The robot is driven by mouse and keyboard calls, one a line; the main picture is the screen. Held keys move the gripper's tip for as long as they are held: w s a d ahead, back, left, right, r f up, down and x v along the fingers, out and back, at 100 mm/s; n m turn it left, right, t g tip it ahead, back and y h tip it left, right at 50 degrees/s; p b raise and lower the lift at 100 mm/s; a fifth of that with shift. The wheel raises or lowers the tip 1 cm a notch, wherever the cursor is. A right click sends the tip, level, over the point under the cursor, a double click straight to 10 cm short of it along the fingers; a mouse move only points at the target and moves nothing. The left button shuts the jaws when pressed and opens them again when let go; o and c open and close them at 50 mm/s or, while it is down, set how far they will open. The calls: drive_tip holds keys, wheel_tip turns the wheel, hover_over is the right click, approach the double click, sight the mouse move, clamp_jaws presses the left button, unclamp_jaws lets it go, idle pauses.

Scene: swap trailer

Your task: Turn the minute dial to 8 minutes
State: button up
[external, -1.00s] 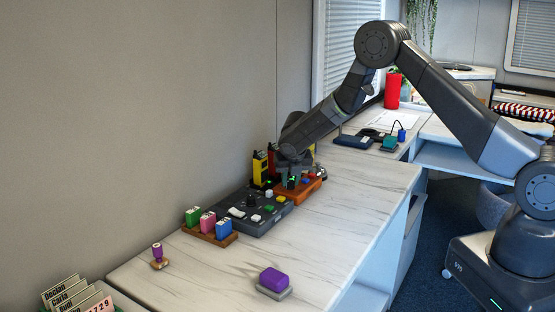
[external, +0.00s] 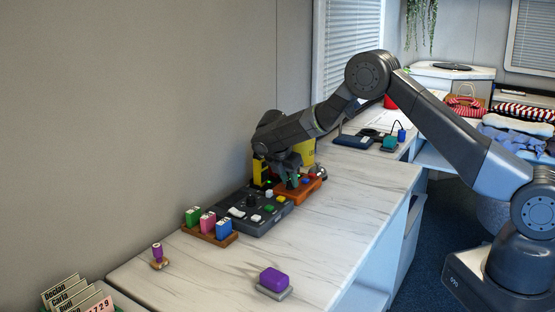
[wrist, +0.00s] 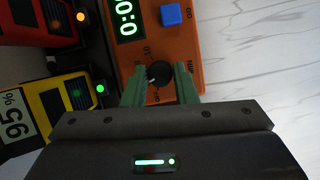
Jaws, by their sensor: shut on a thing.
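The minute dial (wrist: 159,72) is a small round black knob on an orange timer box (wrist: 205,50), with numbers printed around it. My gripper (wrist: 159,86) is shut on the dial, one green finger on each side. A light pointer mark shows on the dial's left side, but the exact setting is too small to read. The box's green digital display (wrist: 125,18) is partly cut off and shows zeros. A blue button (wrist: 171,15) sits beside it. In the external view, my gripper (external: 291,183) is down on the orange box (external: 313,187), and hides the dial.
Yellow and dark devices with lit lamps (wrist: 62,98) stand close beside the box. A dark control panel (external: 240,218) adjoins it, with a rack of coloured blocks (external: 208,233) beyond. The marble counter (external: 340,220) is otherwise clear there.

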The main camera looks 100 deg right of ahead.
drive_tip(key=m+y, duration=0.1)
drive_tip(key=m, duration=0.1)
drive_tip(key=m+y, duration=0.1)
drive_tip(key=m, duration=0.2)
drive_tip(key=shift+w+d+m+g, duration=0.1)
drive_tip(key=shift+d+m+g, duration=0.1)
drive_tip(key=shift+m+g, duration=0.15)
drive_tip(key=m+y, duration=0.1)
drive_tip(key=m, duration=0.3)
drive_tip(key=shift+d+m+y, duration=0.1)
drive_tip(key=shift+m+y, duration=0.15)
drive_tip(key=shift+y, duration=0.15)
drive_tip(key=o, duration=1)
drive_tip(key=shift+b+v, duration=0.35)
drive_tip(key=shift+v, duration=3.4)
drive_tip(key=shift+f, duration=0.1)
